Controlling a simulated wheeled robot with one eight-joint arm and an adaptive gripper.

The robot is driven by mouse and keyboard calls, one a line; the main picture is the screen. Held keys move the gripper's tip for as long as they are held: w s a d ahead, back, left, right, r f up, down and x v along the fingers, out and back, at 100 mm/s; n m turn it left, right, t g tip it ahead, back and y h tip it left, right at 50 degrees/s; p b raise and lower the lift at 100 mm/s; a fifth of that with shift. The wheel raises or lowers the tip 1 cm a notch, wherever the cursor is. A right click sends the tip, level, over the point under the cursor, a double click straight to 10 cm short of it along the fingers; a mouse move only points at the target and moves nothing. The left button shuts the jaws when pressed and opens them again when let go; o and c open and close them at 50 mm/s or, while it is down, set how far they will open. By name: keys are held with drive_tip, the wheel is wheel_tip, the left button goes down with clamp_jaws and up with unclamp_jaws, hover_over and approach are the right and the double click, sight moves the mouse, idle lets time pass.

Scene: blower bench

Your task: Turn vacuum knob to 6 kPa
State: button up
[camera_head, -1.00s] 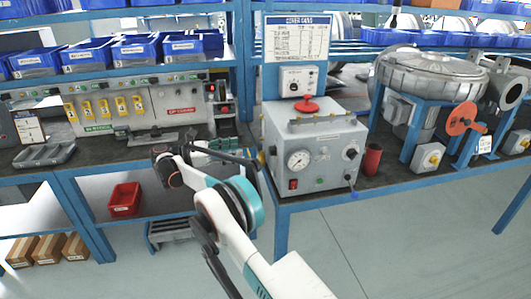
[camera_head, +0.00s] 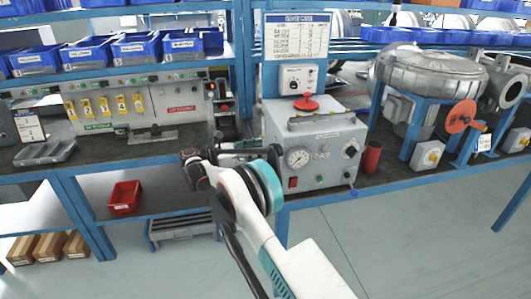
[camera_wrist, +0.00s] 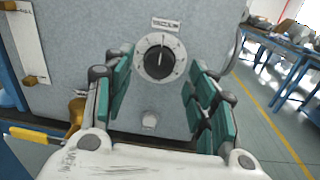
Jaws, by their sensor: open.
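In the wrist view a black knob (camera_wrist: 158,60) with a pale marked dial ring sits on a grey panel (camera_wrist: 205,28), under a small label too blurred to read. My gripper (camera_wrist: 159,90) is open, with green finger pads left and right of the knob and nothing between them. I cannot tell whether the pads reach the knob's depth. In the head view my gripper (camera_head: 248,155) is at the left side of the grey test box (camera_head: 325,178). The box front carries a round gauge (camera_head: 298,158) whose reading is too small to tell, and a dark knob (camera_head: 350,149).
A red knob (camera_head: 306,103) tops the box. A red cylinder (camera_head: 371,157) stands on the bench to its right. A brass fitting (camera_wrist: 77,110) is left of the gripper in the wrist view. A control panel (camera_head: 140,103) stands at the left; clear floor lies in front.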

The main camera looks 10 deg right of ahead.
sight(270, 149)
drive_tip(key=shift+w+d+b, duration=0.1)
drive_tip(key=shift+d+b, duration=0.25)
drive_tip(key=shift+d, duration=1.2)
drive_tip(key=c, duration=1.1)
drive_tip(key=shift+o, duration=0.3)
drive_tip(key=m, duration=0.4)
drive_tip(key=shift+f+m, duration=0.1)
drive_tip(key=shift+m, duration=1.8)
